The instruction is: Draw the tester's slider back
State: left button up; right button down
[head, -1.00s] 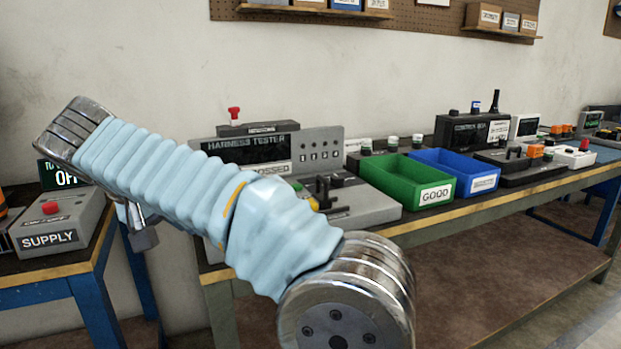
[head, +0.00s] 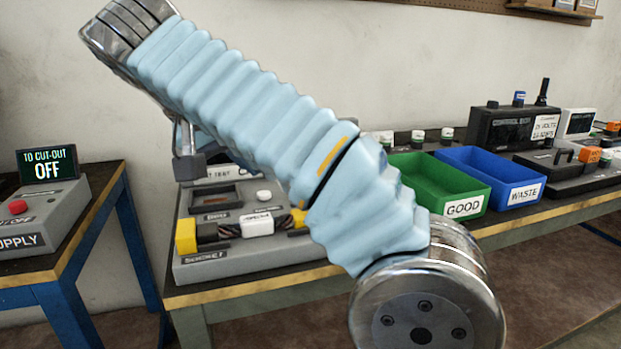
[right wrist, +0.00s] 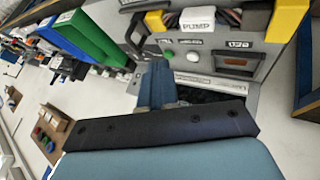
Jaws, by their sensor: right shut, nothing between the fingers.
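The grey harness tester (head: 240,268) stands on the bench, its middle and right side hidden behind my arm in the head view. A harness with yellow ends (head: 186,236) and a white block (head: 257,223) lies across its front. In the right wrist view, the tester's grey panel (right wrist: 215,67) shows near a white block marked PUMP (right wrist: 195,22). A dark curved part (right wrist: 136,28) is beside it; I cannot tell whether this is the slider. My right gripper (head: 187,167) is shut and empty over the tester's back left. Its blue-grey fingers (right wrist: 160,85) show in the wrist view. My left gripper is not in view.
A green GOOD bin (head: 463,208) and a blue WASTE bin (head: 523,194) stand right of the tester. A black control box (head: 500,126) is behind them. The supply box (head: 40,215), its display reading OFF, sits on a separate bench at left, across a gap.

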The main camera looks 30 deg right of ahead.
jog(key=shift+w+d+f, duration=0.1)
jog(key=shift+d+f, duration=0.05)
jog(key=x, duration=1)
jog(key=shift+f, duration=0.1)
jog(key=shift+s+d+r, duration=0.25)
jog(key=shift+d, duration=0.35)
jog(key=shift+s+d+r, duration=0.25)
jog(key=shift+d, duration=0.35)
jog(key=shift+s+d+r, duration=0.1)
jog(key=shift+d, duration=0.5)
